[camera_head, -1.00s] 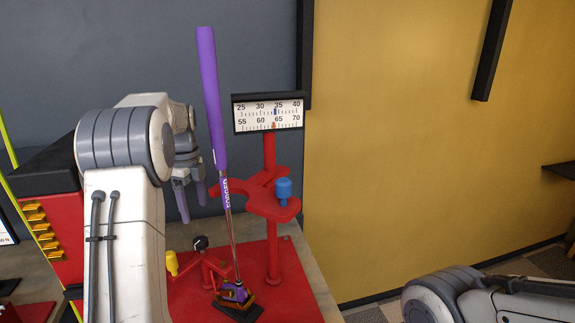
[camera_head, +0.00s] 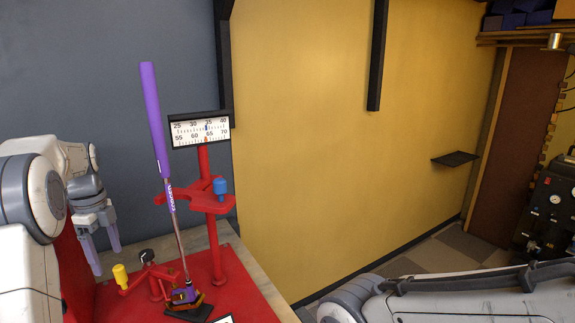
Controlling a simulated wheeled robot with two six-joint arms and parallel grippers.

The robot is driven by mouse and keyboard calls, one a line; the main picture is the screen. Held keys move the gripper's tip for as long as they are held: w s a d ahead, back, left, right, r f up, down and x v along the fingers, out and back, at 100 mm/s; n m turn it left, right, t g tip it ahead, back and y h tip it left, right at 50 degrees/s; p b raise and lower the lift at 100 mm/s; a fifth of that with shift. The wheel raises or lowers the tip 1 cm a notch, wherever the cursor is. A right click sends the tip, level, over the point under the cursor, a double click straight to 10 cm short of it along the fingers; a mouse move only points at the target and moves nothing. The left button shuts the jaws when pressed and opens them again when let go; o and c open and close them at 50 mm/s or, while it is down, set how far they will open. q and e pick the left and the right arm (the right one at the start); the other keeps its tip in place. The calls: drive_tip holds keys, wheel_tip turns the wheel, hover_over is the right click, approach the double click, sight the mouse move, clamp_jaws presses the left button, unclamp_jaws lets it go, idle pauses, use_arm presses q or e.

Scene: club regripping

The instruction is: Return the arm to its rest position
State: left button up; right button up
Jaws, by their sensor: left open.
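My left gripper (camera_head: 102,250) hangs at the left with its fingers pointing down. Its two fingers are apart with nothing between them. A golf club with a purple grip (camera_head: 154,118) stands tilted in the red fixture, its head low on a small dark base (camera_head: 188,308). The left gripper is to the left of the club and apart from it. My right arm (camera_head: 440,300) shows at the bottom right, but its gripper is not in view.
The red fixture (camera_head: 216,262) carries a scale panel (camera_head: 200,130), a blue knob (camera_head: 220,187) and a yellow knob (camera_head: 121,276). A small dark shelf (camera_head: 455,158) is on the yellow wall. A dark machine with gauges (camera_head: 550,215) stands at the far right. Open floor lies between.

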use_arm(q)
drive_tip(key=s+d+f+n+b, duration=0.1)
drive_tip(key=s+d+n, duration=0.15)
drive_tip(key=d, duration=1.05)
drive_tip(key=s+d+f+n+b, duration=0.15)
drive_tip(key=s+d, duration=0.25)
drive_tip(key=d, duration=0.8)
drive_tip(key=s+d+f+n, duration=0.2)
drive_tip(key=s+d, duration=0.2)
drive_tip(key=s, duration=0.3)
drive_tip(key=s+d+f+n+b, duration=0.1)
drive_tip(key=s+d, duration=0.3)
drive_tip(key=s, duration=0.4)
drive_tip(key=s+d+f+n+h+b, duration=0.1)
drive_tip(key=s+d+f+n, duration=0.2)
drive_tip(key=s, duration=0.4)
drive_tip(key=shift+s+d+f, duration=0.35)
drive_tip(key=shift+d+f, duration=0.1)
drive_tip(key=shift+f, duration=0.1)
